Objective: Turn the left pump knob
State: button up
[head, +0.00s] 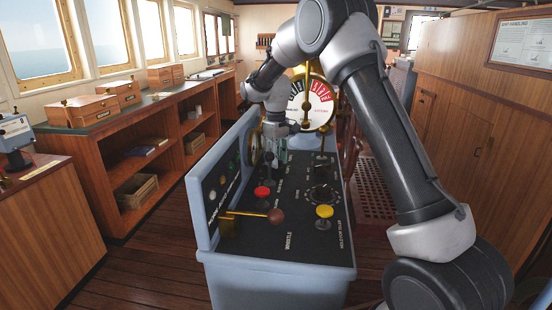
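The blue-grey control console (275,278) stands in the middle of the head view, with a black top panel. My gripper (277,148) hangs over the far part of this panel. It is small and partly lost against the dark panel, so I cannot tell whether its fingers are open or touch anything. A round black dial knob (321,194) sits on the right of the panel, well nearer than my gripper. I cannot make out which control is the left pump knob. Small controls around my gripper are too small to read.
A throttle lever with a brown ball (276,215), a red button (262,192) and a yellow knob (324,211) rise from the near panel. The console's raised left side wall (204,214) borders it. A brass telegraph dial (318,105) stands beyond. Wooden shelves (150,158) are at left.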

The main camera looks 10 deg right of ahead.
notch_tip(320, 180, up, 12)
dwell(0.4)
jog(key=f, duration=0.1)
jog(key=s+f+m, duration=0.1)
jog(key=f, duration=0.1)
jog(key=shift+s+d+f, duration=0.15)
jog(key=shift+s+d, duration=0.05)
jog(key=shift+s, duration=0.1)
jog(key=s+d+r+m+t, duration=0.1)
jog(key=s+d, duration=0.4)
jog(key=s, duration=0.8)
jog(key=s+d+r+m+t, duration=0.2)
jog(key=s+d+r+m, duration=0.1)
jog(key=s, duration=1.1)
jog(key=s+d+r+m+t, duration=0.1)
jog(key=s+d, duration=0.5)
jog(key=s, duration=0.7)
jog(key=shift+s+d+r+m, duration=0.15)
jog(key=shift+d+r+m, duration=0.2)
jog(key=shift+r+m, duration=0.45)
